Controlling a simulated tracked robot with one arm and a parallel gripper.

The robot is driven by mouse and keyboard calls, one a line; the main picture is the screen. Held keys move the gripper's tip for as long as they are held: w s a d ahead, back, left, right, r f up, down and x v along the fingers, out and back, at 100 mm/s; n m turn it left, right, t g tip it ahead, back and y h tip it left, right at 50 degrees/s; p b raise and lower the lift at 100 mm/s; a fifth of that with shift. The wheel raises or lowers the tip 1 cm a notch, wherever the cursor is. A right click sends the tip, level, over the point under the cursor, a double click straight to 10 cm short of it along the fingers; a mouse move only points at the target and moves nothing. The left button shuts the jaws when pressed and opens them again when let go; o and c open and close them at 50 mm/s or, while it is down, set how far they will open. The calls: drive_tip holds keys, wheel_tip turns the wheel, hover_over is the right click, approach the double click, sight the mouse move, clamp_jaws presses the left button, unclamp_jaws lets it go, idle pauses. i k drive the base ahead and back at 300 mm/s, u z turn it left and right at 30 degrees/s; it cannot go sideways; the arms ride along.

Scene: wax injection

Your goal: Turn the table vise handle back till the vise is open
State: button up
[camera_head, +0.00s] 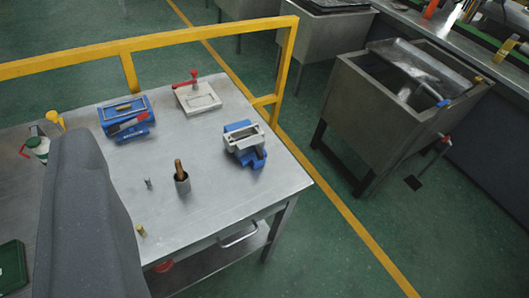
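The table vise (245,146), blue with a pale grey top, sits on the metal worktable (225,190) near its right edge. I cannot make out its handle clearly, nor tell how far apart the jaws are. The fingers of my gripper do not show in this view, and nothing is seen touching the vise.
A large grey shape (85,220) blocks the lower left. A yellow rail (145,40) runs behind; a metal sink (375,115) stands right.

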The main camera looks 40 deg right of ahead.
sight(260, 154)
drive_tip(key=k, duration=1.1)
drive_tip(key=z, duration=0.55)
drive_tip(key=i, duration=1.95)
drive_tip(key=u, duration=0.5)
